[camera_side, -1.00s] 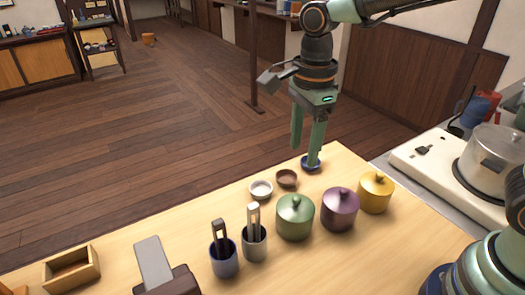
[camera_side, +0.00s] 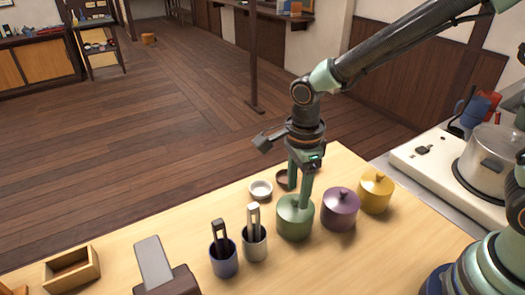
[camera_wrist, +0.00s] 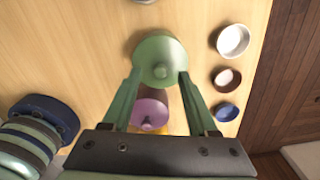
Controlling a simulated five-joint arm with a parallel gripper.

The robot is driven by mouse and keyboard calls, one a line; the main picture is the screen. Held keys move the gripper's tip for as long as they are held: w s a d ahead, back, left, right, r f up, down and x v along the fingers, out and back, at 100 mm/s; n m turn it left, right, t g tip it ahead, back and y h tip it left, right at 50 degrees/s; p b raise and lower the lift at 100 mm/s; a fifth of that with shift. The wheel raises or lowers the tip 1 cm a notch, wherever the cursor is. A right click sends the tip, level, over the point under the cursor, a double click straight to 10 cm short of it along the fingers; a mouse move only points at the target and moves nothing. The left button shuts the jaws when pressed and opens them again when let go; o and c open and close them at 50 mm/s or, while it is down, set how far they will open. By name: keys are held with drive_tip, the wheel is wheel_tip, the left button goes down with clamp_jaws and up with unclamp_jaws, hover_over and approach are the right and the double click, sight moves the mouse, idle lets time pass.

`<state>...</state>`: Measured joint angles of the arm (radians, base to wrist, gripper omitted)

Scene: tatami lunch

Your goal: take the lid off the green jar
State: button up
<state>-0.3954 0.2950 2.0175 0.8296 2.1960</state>
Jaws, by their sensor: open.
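The green jar (camera_side: 294,226) stands upright on the table with its domed green lid on. In the side view my gripper (camera_side: 297,198) is over it, pointing down, its fingers in front of and behind the lid's top; the near finger hides the knob. In the wrist view the round green lid (camera_wrist: 160,50) with its knob (camera_wrist: 160,71) lies between the open, empty fingers (camera_wrist: 160,80), one on each side. I cannot tell whether either finger touches the lid.
A purple jar (camera_side: 340,210) stands close to the right, then a yellow jar (camera_side: 376,193). A grey cup with utensils (camera_side: 254,245) and a blue cup (camera_side: 224,262) stand left. White (camera_wrist: 234,40), brown (camera_wrist: 227,78) and blue (camera_wrist: 227,111) bowls lie behind.

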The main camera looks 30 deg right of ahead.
drive_tip(key=shift+f, duration=0.95)
clamp_jaws()
